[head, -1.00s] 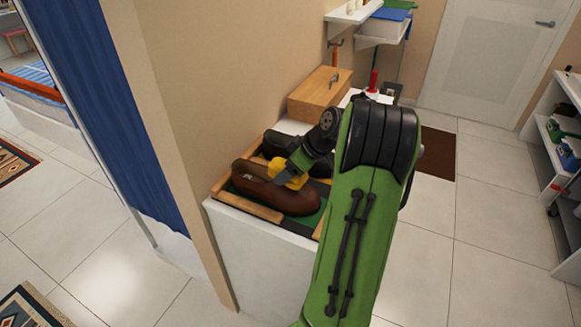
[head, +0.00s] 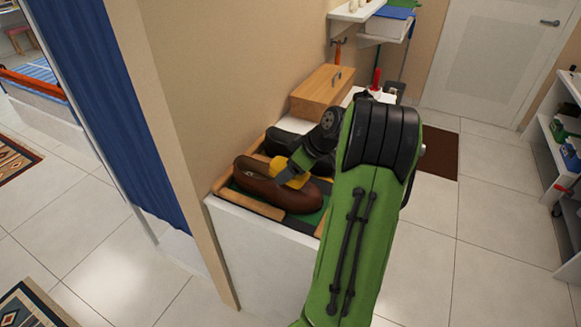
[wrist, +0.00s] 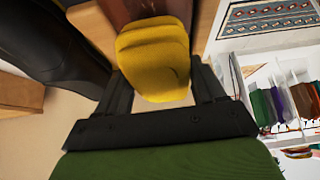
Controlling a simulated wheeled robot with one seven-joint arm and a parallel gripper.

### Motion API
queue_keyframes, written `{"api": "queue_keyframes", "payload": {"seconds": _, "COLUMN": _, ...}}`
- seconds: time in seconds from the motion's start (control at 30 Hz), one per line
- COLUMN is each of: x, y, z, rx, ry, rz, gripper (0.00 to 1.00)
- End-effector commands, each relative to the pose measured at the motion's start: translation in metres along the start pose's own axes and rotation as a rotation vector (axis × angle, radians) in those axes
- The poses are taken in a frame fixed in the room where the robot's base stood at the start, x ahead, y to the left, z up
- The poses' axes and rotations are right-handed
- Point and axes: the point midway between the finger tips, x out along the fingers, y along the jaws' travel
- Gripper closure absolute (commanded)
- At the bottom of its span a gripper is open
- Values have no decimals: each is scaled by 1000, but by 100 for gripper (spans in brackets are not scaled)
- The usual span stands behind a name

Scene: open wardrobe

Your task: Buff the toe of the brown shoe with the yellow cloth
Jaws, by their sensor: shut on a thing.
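The brown shoe (head: 262,194) lies in a wood-edged tray (head: 245,205) with a green bottom on the white cabinet. My gripper (head: 287,176) is shut on the yellow cloth (head: 289,174) over the right part of the brown shoe. The cloth also shows bunched between the fingers in the wrist view (wrist: 153,58), with a strip of brown just beyond it. The cloth appears to touch the shoe, but the contact itself is hidden. A black shoe (head: 284,141) lies behind the brown one, partly hidden by my arm.
A wooden box (head: 321,91) stands behind the tray, by the wall. A red-handled item (head: 376,78) stands farther back, below a wall shelf. A blue curtain (head: 95,95) hangs at the left. Open tiled floor lies to the right of the cabinet.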

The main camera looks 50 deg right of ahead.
Motion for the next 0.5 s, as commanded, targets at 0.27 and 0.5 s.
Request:
{"api": "queue_keyframes", "payload": {"seconds": 0.27, "x": 1, "y": 0, "z": 4, "rx": 2, "ry": -1, "rz": 1, "gripper": 56}}
{"api": "queue_keyframes", "payload": {"seconds": 0.5, "x": -9, "y": 1, "z": 26, "rx": 2, "ry": 0, "rz": 2, "gripper": 56}}
